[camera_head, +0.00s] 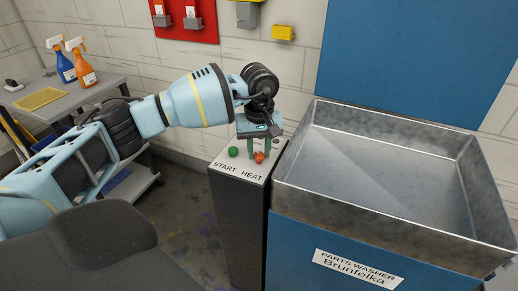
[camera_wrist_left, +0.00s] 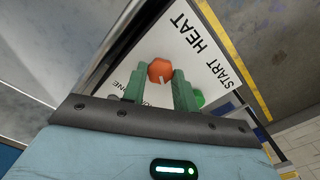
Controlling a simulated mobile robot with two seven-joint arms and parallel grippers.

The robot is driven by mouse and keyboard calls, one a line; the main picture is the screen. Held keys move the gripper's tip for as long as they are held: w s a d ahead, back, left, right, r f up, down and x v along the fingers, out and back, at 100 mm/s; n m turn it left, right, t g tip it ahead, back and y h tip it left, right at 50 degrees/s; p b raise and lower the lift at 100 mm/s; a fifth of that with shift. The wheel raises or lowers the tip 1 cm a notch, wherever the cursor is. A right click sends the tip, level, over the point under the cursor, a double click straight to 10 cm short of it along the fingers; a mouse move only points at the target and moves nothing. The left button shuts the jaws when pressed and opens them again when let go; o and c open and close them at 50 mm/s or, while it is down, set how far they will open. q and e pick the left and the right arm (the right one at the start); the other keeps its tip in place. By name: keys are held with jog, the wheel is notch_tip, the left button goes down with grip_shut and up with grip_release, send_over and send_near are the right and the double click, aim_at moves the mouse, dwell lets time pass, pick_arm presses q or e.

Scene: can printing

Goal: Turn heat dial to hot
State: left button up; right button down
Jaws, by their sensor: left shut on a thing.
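The orange heat dial (camera_head: 259,157) sits on the white top of the control pedestal (camera_head: 236,215), by the printed word HEAT. My left gripper (camera_head: 261,150) reaches down to it from above, with its green fingers on either side. In the left wrist view the dial (camera_wrist_left: 160,69) shows between the fingertips of the left gripper (camera_wrist_left: 159,78), which is shut on it. A small white mark on the dial points toward the gripper's palm. The fingers partly hide the dial's sides. Any hot or cold marking is too small or hidden to read. My right gripper is out of view.
A green start button (camera_head: 234,151) stands close to the dial's left. The metal parts washer basin (camera_head: 375,168) rises right beside the pedestal. A grey cart (camera_head: 90,95) with spray bottles (camera_head: 82,66) is at the left, and dark floor lies between.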

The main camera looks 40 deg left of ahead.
aim_at(259, 154)
pick_arm(q)
jog(key=o, duration=1)
jog(key=shift+r, duration=3.9)
jog(key=shift+f, duration=0.1)
